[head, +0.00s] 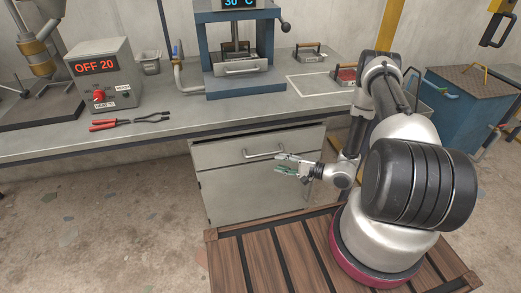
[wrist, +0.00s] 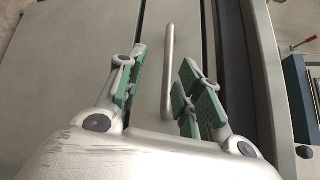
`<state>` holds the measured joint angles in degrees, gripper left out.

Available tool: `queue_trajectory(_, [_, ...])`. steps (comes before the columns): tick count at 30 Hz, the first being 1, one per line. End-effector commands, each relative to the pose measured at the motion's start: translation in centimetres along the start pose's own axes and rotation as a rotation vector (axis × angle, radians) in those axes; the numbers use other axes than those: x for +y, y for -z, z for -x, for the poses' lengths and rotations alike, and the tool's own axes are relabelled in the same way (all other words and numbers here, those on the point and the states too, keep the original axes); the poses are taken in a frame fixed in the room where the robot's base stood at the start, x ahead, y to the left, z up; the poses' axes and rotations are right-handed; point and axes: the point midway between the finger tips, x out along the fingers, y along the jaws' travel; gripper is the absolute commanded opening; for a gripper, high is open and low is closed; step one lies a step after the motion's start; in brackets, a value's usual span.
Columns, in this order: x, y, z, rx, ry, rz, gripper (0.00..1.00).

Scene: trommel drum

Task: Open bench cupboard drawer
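The bench cupboard (head: 240,190) is a grey box under the workbench. Its top drawer (head: 220,153) appears closed and carries a silver bar handle (head: 264,154). My gripper (head: 284,166) is open in front of the drawer, just below and right of the handle in the head view. In the wrist view the handle (wrist: 168,70) runs lengthwise between the green-padded fingers of my gripper (wrist: 158,90), ahead of them. No finger visibly touches the handle. The exact gap in depth is hard to tell.
The workbench (head: 190,118) overhangs the cupboard. On it stand a control box (head: 105,75) reading "OFF 20", red-handled tongs (head: 130,121) and a blue press (head: 238,55). A wooden slatted platform (head: 290,260) lies on the floor before the cupboard. A blue cabinet (head: 455,110) stands right.

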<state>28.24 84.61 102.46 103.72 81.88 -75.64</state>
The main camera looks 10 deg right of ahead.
Motion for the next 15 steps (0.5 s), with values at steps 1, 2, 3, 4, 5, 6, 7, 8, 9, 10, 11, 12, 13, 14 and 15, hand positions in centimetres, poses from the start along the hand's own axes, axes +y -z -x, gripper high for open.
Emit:
queue_trajectory(1, [-0.5,0.7,-0.2,0.028,0.019,0.049,0.35])
queue_trajectory(2, [-0.8,1.0,-0.3,0.041,0.029,0.079,0.35])
queue_trajectory(3, [-1.1,1.2,-0.4,0.052,0.039,0.115,0.35])
queue_trajectory(4, [-1.2,1.3,-0.4,0.056,0.044,0.14,0.35])
queue_trajectory(5, [-1.3,1.3,-0.4,0.056,0.046,0.162,0.35])
queue_trajectory(6, [-1.3,1.2,-0.4,0.055,0.048,0.186,0.35])
queue_trajectory(7, [-1.4,1.2,-0.5,0.054,0.049,0.202,0.35])
queue_trajectory(8, [-1.4,1.2,-0.6,0.054,0.048,0.212,0.35])
queue_trajectory(9, [-1.4,1.2,-0.8,0.053,0.047,0.222,0.35])
queue_trajectory(10, [-1.4,1.2,-1.1,0.052,0.047,0.226,0.35])
queue_trajectory(11, [-1.4,1.2,-1.5,0.051,0.046,0.228,0.35])
queue_trajectory(12, [-1.4,1.2,-2.1,0.051,0.046,0.228,0.35])
queue_trajectory(13, [-1.4,1.2,-2.6,0.05,0.046,0.227,0.35])
queue_trajectory(14, [-1.5,1.2,-3.1,0.049,0.046,0.227,0.35])
queue_trajectory(15, [-1.5,1.2,-3.9,0.049,0.046,0.228,0.35])
